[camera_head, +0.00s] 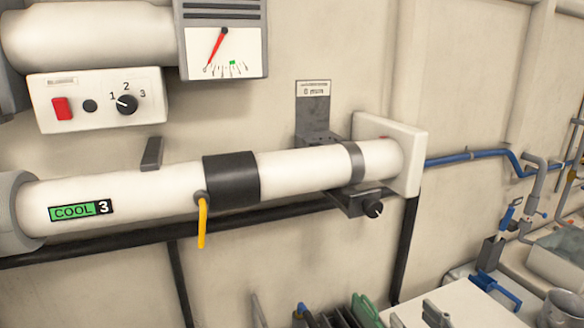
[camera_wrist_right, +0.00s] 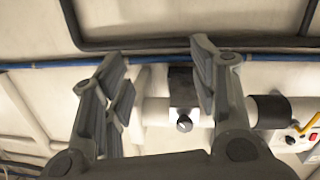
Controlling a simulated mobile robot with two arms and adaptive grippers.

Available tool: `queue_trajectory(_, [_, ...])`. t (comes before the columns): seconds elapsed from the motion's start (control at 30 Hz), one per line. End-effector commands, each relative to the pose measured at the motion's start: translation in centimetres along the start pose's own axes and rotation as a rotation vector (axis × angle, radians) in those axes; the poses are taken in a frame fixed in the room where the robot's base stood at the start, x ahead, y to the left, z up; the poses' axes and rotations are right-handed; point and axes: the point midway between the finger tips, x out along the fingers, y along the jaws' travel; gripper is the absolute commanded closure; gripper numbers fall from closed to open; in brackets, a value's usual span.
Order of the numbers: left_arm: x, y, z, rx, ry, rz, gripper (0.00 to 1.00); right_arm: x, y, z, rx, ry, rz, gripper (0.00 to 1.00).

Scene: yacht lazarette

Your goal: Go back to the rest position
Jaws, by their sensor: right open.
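My right gripper (camera_wrist_right: 158,62) shows in the right wrist view with its two grey fingers spread wide. Nothing is between them. Beyond the fingers are the white pipe (camera_wrist_right: 155,111) and its dark clamp with a knob (camera_wrist_right: 184,124); the gripper looks apart from them. I cannot make out my right gripper for certain in the head view. My left gripper is in neither view. In the head view the white pipe (camera_head: 297,172) runs along the wall, with a black sleeve (camera_head: 231,178), a yellow lever (camera_head: 202,222) hanging down, and a label (camera_head: 82,211) reading COOL 3.
A control box (camera_head: 97,99) with a red switch and dial, and a gauge (camera_head: 223,52), are on the wall above the pipe. A black rail (camera_head: 140,235) runs below it. Blue piping (camera_head: 465,156) is at right. Several small objects and a pale surface (camera_head: 465,307) line the lower edge.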

Motion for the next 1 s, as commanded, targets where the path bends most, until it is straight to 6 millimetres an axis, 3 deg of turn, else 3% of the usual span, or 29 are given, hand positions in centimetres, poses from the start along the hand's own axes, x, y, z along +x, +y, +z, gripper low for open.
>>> queue_trajectory(0.03, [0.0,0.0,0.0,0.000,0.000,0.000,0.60,-0.7,-0.8,2.9,0.022,-0.104,0.023,0.46])
queue_trajectory(0.1, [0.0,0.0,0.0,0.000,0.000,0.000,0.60,-2.0,-1.8,6.7,0.039,-0.255,0.049,0.46])
queue_trajectory(0.3, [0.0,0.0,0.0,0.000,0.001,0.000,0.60,-8.0,-5.5,15.6,0.085,-0.661,0.074,0.46])
queue_trajectory(0.5, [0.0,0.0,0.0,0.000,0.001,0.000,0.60,-13.9,-9.0,20.1,0.121,-0.955,0.052,0.46])
queue_trajectory(0.7, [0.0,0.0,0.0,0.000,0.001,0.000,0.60,-19.6,-12.3,22.2,0.162,-1.194,0.006,0.46])
queue_trajectory(1.0, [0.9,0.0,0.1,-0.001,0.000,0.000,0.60,-17.0,-13.2,31.6,0.155,-1.224,-0.001,0.46])
